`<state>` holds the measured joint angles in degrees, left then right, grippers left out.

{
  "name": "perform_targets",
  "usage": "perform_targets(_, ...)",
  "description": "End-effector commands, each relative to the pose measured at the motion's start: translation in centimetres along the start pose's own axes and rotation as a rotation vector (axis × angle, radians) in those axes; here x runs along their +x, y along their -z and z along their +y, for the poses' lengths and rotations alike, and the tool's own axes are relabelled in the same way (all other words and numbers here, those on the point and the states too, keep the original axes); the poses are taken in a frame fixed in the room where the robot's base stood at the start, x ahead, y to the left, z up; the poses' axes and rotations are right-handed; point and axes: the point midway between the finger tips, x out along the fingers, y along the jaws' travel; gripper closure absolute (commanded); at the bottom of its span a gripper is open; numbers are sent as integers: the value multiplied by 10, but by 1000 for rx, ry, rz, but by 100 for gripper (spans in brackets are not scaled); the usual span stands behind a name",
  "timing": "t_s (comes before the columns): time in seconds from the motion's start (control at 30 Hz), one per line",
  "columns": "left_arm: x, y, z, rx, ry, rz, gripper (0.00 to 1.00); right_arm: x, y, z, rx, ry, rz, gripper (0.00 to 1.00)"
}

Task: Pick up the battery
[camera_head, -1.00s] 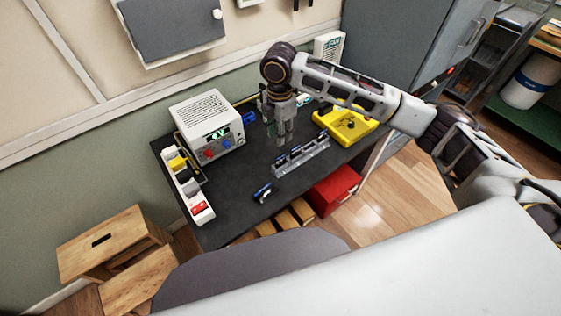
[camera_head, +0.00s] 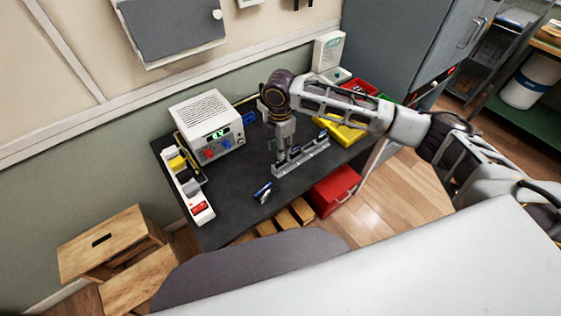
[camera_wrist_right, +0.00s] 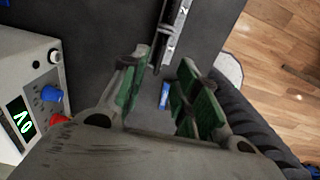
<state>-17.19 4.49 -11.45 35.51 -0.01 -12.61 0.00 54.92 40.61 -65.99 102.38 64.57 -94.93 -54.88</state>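A small blue battery-like object (camera_head: 263,192) lies on the dark bench near its front edge. In the right wrist view, a blue piece (camera_wrist_right: 165,95) shows between the fingers, below them and apart from them. My right gripper (camera_head: 281,158) points down over the bench, beside the left end of a silver rail-like holder (camera_head: 302,158). In the right wrist view its green-padded fingers (camera_wrist_right: 165,98) are spread with nothing gripped. The holder (camera_wrist_right: 175,30) runs past the fingertips there. The holder's contents are partly hidden by the gripper. My left gripper is out of view.
A power supply (camera_head: 207,125) with a lit display stands at the back left, beside a white strip (camera_head: 200,208) with coloured parts. A yellow tray (camera_head: 343,132) is at the right, partly behind my arm.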

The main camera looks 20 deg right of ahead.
Motion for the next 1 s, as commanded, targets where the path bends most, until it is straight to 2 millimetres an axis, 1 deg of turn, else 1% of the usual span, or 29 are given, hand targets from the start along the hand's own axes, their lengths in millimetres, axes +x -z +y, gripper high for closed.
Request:
perform_targets(0.03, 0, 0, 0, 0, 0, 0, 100, 6, 0, 0, 0, 1, 1, 69)
perform_targets(0.1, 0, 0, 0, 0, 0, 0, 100, 12, 0, 0, 0, 1, 1, 69)
perform_targets(0.2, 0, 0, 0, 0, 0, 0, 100, 18, 0, 0, 0, -1, 1, 69)
perform_targets(0.67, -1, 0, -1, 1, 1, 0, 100, 22, 0, 0, 0, 0, 0, 69)
perform_targets(0.83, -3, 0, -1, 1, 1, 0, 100, 34, -2, 1, 0, 0, 0, 69)
perform_targets(1.0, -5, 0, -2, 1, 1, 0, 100, 53, -4, 1, -1, 2, 1, 69)
